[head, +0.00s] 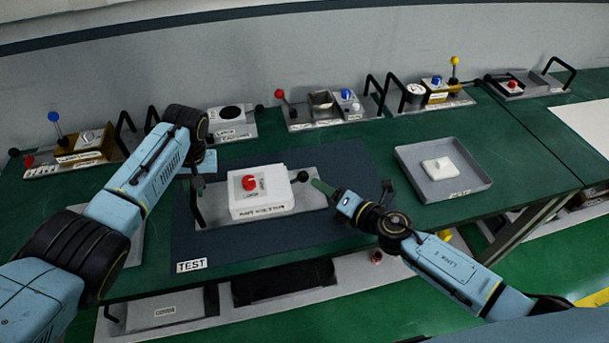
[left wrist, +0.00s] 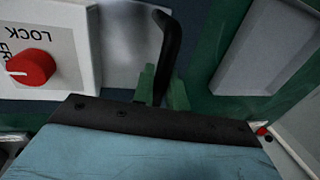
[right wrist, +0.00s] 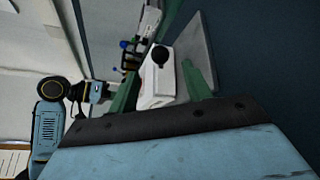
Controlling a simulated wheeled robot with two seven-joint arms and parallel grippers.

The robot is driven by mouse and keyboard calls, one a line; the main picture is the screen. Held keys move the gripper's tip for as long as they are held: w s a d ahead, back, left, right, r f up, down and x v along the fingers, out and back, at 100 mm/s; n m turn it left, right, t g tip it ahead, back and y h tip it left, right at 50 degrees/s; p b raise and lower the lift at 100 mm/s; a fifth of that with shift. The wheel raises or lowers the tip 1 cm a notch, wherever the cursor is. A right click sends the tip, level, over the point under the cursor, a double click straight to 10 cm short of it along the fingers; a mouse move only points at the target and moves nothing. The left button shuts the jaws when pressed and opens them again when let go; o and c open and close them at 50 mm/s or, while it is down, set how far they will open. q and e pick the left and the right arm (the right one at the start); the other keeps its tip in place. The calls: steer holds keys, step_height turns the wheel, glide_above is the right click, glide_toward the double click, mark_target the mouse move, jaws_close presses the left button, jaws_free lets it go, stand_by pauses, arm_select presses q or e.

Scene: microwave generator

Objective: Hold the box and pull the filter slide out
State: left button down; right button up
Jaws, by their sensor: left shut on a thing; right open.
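The white box (head: 262,191) sits on a grey base plate (head: 298,204) on the dark mat. It has a red knob (head: 249,182) on top, with lettering around it that reads LOCK in the left wrist view. A black bar handle (left wrist: 168,50) rises from the plate at the box's left end. My left gripper (left wrist: 162,92) is shut on this handle. A black ball knob (head: 302,176) sticks out at the box's right end, and it also shows in the right wrist view (right wrist: 160,55). My right gripper (right wrist: 160,88) is open, facing the ball knob, apart from it.
A grey tray (head: 474,187) holding a white piece (head: 440,169) stands on the green table to the right. Several devices with levers and black handles line the back. A TEST label (head: 192,266) lies at the mat's front corner. The mat in front of the box is clear.

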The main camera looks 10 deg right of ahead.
mark_target(305, 177)
steer(key=x, duration=0.8)
steer(key=shift+w+a+f, duration=0.1)
steer(key=shift+w, duration=0.2)
steer(key=shift+f, duration=0.1)
jaws_close()
